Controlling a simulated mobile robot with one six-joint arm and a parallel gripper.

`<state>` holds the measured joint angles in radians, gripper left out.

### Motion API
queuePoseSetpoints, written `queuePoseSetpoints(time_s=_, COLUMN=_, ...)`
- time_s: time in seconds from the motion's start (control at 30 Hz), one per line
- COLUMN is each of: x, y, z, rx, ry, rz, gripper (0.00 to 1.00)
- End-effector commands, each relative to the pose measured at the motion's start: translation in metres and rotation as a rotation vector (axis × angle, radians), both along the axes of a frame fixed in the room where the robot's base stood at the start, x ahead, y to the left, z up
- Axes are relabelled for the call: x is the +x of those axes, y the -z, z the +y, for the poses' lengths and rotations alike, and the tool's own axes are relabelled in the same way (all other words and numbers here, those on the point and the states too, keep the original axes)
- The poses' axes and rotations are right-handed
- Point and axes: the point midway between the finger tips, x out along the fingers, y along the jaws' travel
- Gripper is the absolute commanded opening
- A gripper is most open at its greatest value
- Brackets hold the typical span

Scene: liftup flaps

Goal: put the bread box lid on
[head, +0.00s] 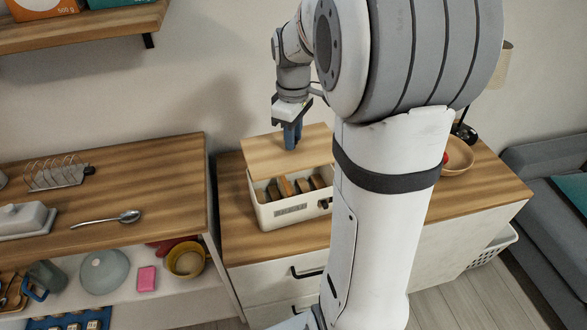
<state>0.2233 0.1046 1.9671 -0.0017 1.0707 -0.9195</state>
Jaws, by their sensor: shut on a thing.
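The bread box (283,213) is cream with a dark label plate and stands on the wooden top of the right cabinet. Its front part is uncovered and shows several brown slices of bread (287,188). The flat wooden lid (262,155) is over the back of the box, set back from the front rim. My gripper (291,143) points down at the lid's middle, with its blue fingers shut on the lid's grip, which the fingers mostly hide. I cannot tell whether the lid touches the rim. My arm hides the box's right end.
A wooden bowl (457,158) with something red and a lamp are to the right, behind my arm. The left cabinet top (150,170) holds a toast rack (58,175), a butter dish (24,220) and a spoon (107,219). A wall shelf (85,27) hangs at upper left.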

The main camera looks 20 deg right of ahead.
Motion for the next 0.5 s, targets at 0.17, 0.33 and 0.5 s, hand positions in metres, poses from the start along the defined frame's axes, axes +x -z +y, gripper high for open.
queuePoseSetpoints(time_s=0.17, x=-0.001, y=0.033, z=-0.001, rx=0.001, ry=0.002, rz=0.003, gripper=0.00)
queuePoseSetpoints(time_s=0.33, x=0.000, y=0.049, z=-0.001, rx=0.001, ry=0.002, rz=0.002, gripper=0.00)
queuePoseSetpoints(time_s=0.5, x=-0.001, y=0.073, z=-0.001, rx=0.000, ry=0.003, rz=0.003, gripper=0.00)
